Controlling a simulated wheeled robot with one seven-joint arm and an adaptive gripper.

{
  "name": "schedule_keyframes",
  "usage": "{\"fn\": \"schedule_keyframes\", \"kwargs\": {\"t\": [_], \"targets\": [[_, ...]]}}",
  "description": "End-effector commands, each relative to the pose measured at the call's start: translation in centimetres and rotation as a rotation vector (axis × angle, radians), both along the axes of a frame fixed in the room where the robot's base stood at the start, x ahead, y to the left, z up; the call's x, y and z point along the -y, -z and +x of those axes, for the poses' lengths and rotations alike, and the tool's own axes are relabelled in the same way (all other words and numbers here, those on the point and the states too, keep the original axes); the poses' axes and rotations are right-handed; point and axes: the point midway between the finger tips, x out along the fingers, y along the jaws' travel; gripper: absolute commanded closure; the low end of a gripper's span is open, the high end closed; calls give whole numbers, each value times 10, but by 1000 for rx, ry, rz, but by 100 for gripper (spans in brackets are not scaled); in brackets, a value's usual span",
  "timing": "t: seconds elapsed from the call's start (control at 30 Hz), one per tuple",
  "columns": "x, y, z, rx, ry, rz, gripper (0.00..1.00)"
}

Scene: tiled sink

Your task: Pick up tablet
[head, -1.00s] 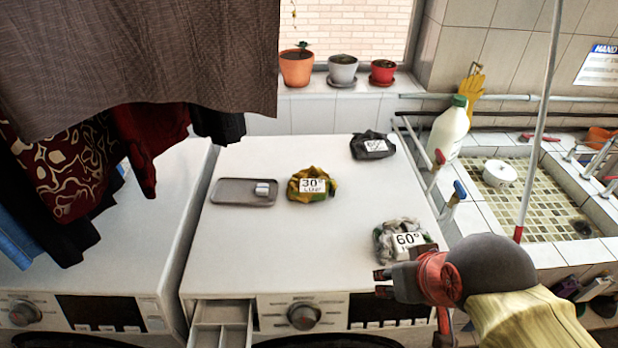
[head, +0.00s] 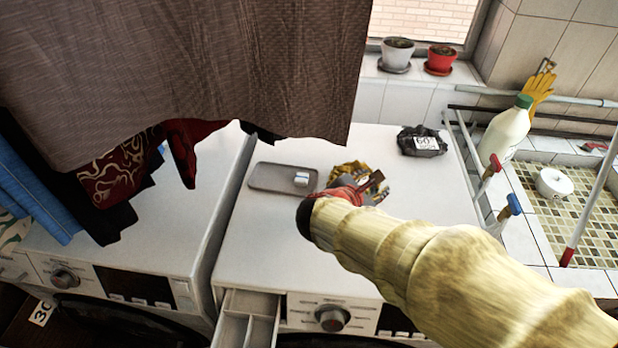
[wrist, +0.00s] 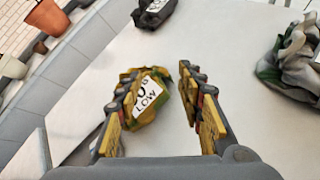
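The tablet (head: 301,178) is a small white block with a blue part. It lies at the right end of a shallow grey tray (head: 262,178) on the white washing machine. My gripper (head: 374,186) is to the right of the tray, over the machine top, partly hidden by my arm. In the wrist view my gripper (wrist: 158,78) is open, its two fingers apart with nothing held. A yellow-green cloth bundle (wrist: 148,98) labelled "LOW" shows beyond and between the fingers. I cannot make out the tablet in the wrist view.
A dark bundle (head: 422,141) sits at the machine's back right. A grey-green bundle (wrist: 290,62) shows at the wrist view's right. Hanging laundry (head: 200,60) fills the upper left. A detergent drawer (head: 247,318) stands open in front. A white bottle (head: 505,130) stands near the sink.

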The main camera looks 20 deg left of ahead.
Motion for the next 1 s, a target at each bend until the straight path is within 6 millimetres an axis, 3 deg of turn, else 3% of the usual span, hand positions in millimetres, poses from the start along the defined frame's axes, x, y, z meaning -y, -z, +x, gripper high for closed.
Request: {"fn": "schedule_keyframes", "kwargs": {"t": [0.03,0.1,0.2,0.33,0.5,0.8,1.0], "targets": [[-38,11,-4,14,-112,-79,62],[-82,22,-10,44,-254,-180,62],[-133,36,-24,86,-414,-292,62],[-173,48,-39,125,-541,-380,62],[-190,57,-38,143,-594,-419,62],[-193,69,-16,143,-591,-416,62],[-194,88,6,142,-590,-416,62]]}}
